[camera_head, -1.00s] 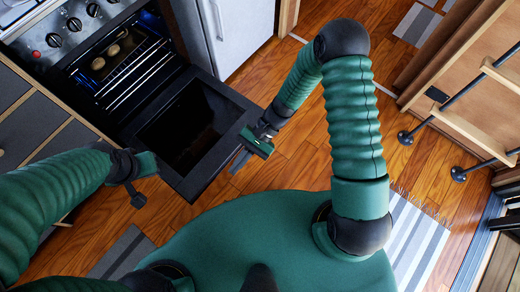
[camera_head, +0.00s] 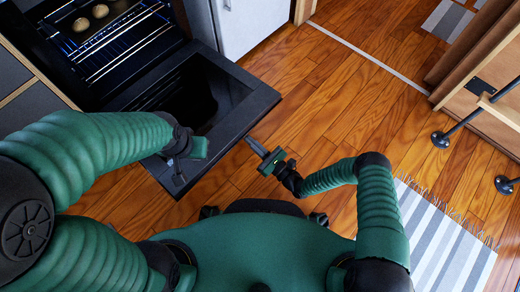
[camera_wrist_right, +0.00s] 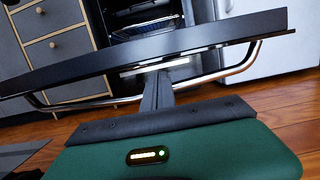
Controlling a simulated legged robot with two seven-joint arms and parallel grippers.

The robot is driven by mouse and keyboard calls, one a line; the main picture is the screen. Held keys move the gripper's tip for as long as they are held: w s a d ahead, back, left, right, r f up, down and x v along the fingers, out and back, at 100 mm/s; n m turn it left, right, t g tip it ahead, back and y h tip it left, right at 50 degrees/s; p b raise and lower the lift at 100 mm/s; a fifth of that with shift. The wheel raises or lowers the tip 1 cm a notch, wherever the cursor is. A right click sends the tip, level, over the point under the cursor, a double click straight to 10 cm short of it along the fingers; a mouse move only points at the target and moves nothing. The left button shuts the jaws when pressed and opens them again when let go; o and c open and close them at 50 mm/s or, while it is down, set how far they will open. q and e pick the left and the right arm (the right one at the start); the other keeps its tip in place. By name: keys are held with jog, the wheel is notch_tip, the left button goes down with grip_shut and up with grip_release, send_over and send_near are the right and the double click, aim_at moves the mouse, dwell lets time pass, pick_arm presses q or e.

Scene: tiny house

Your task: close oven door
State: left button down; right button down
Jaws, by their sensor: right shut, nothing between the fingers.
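The oven door (camera_head: 258,104) is black and hangs open, folded down in front of the oven (camera_head: 130,40). In the right wrist view the door (camera_wrist_right: 200,43) shows nearly edge-on, with its curved metal handle (camera_wrist_right: 215,72) beneath. My right gripper (camera_head: 250,140) is shut and empty, low beside the door's outer edge. In the right wrist view its fingers (camera_wrist_right: 157,88) point up at the door's underside near the handle; I cannot tell if they touch. My left gripper (camera_head: 182,165) is over the door's near left side; its jaws are unclear.
Round pieces of food (camera_head: 101,12) lie on the oven rack. A white cabinet (camera_head: 250,25) stands right of the oven, and drawers (camera_head: 30,105) stand left. A striped rug (camera_head: 440,235) lies at the right. The wooden floor (camera_head: 330,90) right of the door is clear.

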jog(key=x, duration=0.4)
jog(key=shift+b, duration=0.35)
